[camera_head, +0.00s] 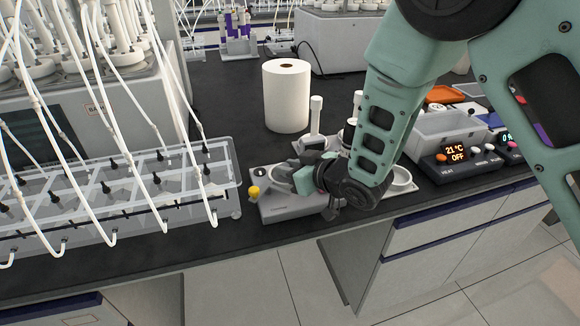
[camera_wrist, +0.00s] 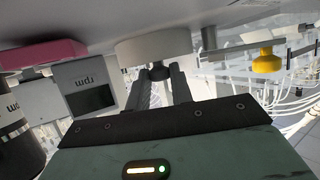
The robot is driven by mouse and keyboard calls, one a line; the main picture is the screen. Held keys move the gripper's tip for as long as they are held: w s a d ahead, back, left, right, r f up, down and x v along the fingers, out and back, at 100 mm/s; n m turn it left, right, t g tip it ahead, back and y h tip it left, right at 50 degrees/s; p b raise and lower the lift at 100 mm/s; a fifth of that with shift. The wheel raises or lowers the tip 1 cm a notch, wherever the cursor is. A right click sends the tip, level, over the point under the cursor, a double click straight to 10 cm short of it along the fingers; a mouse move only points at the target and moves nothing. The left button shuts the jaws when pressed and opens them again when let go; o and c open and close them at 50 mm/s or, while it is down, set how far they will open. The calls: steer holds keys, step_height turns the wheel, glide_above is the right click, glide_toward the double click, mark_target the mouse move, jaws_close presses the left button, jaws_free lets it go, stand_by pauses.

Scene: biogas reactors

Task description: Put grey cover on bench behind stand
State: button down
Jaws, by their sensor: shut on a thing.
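My gripper (camera_head: 309,178) is low over a grey bench device (camera_head: 290,206) near the front edge of the bench. In the wrist view my gripper's fingers (camera_wrist: 160,80) are closed on a small dark knob below a round pale grey piece, which looks like the grey cover (camera_wrist: 152,46). In the head view the fingers and arm partly hide this area, so I cannot tell whether the cover touches the device. A white upright post (camera_head: 316,115), possibly the stand, is just behind my gripper.
A paper roll (camera_head: 286,98) stands farther back on the black bench. A clear rack with white tubes (camera_head: 120,190) is close on the left. A yellow knob (camera_head: 254,191) is on the device's left side. A heater with a lit display (camera_head: 457,160) is at the right.

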steer(key=shift+f, duration=0.25)
steer(key=c, duration=1.2)
jaws_free()
steer(key=shift+r, duration=0.1)
steer(key=shift+c, duration=0.2)
